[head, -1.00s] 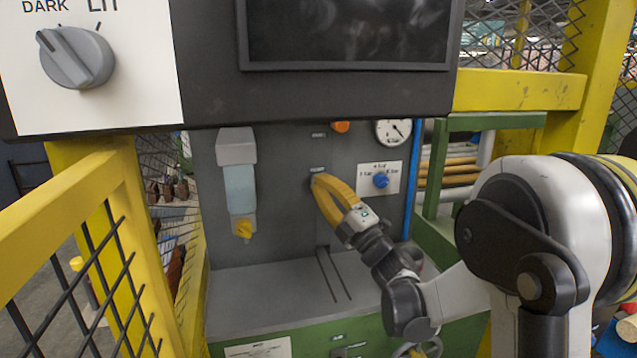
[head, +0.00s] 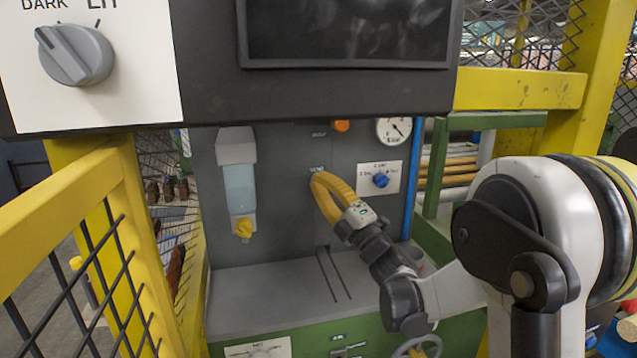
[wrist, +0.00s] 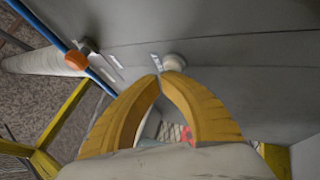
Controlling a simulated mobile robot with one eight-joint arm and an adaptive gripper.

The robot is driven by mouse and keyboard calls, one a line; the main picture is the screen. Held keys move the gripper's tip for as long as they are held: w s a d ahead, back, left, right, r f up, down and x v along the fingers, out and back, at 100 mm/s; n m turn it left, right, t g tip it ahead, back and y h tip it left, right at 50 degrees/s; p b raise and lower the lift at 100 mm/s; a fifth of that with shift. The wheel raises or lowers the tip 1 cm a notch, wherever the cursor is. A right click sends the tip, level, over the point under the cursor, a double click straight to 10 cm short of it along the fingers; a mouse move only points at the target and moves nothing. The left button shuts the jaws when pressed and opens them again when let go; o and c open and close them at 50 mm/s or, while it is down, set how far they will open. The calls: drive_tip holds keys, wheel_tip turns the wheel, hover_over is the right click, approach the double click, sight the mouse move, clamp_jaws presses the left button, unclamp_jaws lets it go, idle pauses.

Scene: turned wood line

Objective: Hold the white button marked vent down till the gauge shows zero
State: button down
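My gripper (head: 316,178) has two yellow fingers. In the wrist view its fingertips (wrist: 160,77) are together with nothing between them. The round white button (wrist: 174,61) stands out from the grey panel right at the tips, by the right fingertip. I cannot tell whether they touch or whether the button is pressed. In the head view the fingers hide the button, below a small label (head: 317,169) too small to read surely. The round white gauge (head: 393,131) is at the panel's upper right. Its needle points to the lower right, and its numbers are too small to read.
A clear bowl with a yellow tap (head: 243,228) hangs at left. A blue pipe (head: 413,180) runs down the right. A dark screen box (head: 320,90) overhangs the panel.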

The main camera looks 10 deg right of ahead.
drive_tip(key=shift+w, duration=0.4)
idle(0.5)
drive_tip(key=shift+s, duration=0.1)
idle(2.3)
drive_tip(key=shift+s, duration=0.7)
drive_tip(key=shift+s, duration=0.1)
drive_tip(key=s, duration=0.5)
drive_tip(key=shift+w+h, duration=0.1)
drive_tip(key=shift+h, duration=0.2)
